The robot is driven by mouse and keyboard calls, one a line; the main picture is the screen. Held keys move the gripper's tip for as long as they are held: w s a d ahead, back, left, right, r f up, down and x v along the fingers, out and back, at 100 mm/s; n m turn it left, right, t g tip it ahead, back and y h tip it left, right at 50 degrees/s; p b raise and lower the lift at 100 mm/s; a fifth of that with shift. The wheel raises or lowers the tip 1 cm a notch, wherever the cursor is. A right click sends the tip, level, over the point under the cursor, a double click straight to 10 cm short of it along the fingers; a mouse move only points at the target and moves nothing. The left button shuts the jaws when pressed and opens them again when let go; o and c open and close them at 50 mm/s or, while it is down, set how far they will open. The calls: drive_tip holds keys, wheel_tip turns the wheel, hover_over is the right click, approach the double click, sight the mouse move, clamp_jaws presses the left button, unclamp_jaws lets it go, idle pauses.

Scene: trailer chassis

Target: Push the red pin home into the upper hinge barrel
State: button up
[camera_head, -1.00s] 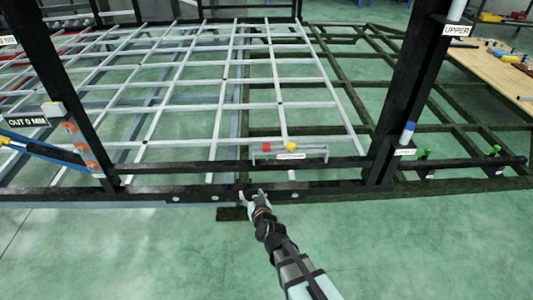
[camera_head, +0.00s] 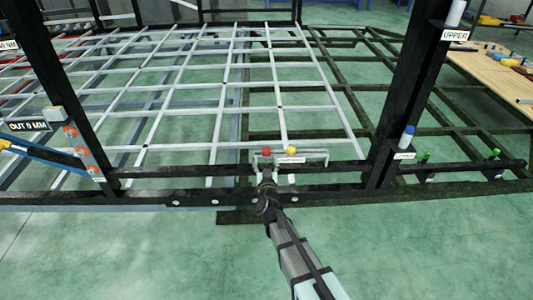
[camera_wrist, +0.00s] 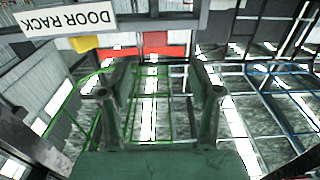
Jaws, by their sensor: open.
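The red pin (camera_head: 266,152) stands on the left of a small rack (camera_head: 325,152) on the near black rail. In the wrist view the red pin (camera_wrist: 155,42) shows just beyond the fingertips, roughly centred between them. My gripper (camera_head: 264,161) is at the rack, just on the near side of the red pin. In the wrist view my gripper (camera_wrist: 158,76) is open and empty, its fingers apart. The upper hinge barrel (camera_head: 456,13) is a pale cylinder above the UPPER label (camera_head: 455,35) on the right black post. Its bore cannot be made out.
A yellow pin (camera_head: 291,149) stands right of the red pin, close by. A lower barrel (camera_head: 407,135) with a blue top is on the same post (camera_head: 415,85). The chassis grid lies behind the rail (camera_head: 230,168); open green floor (camera_head: 130,250) is in front.

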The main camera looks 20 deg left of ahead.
sight(267, 152)
drive_tip(key=x, duration=0.8)
drive_tip(key=shift+w+d+f, duration=0.2)
drive_tip(key=shift+f, duration=0.05)
clamp_jaws()
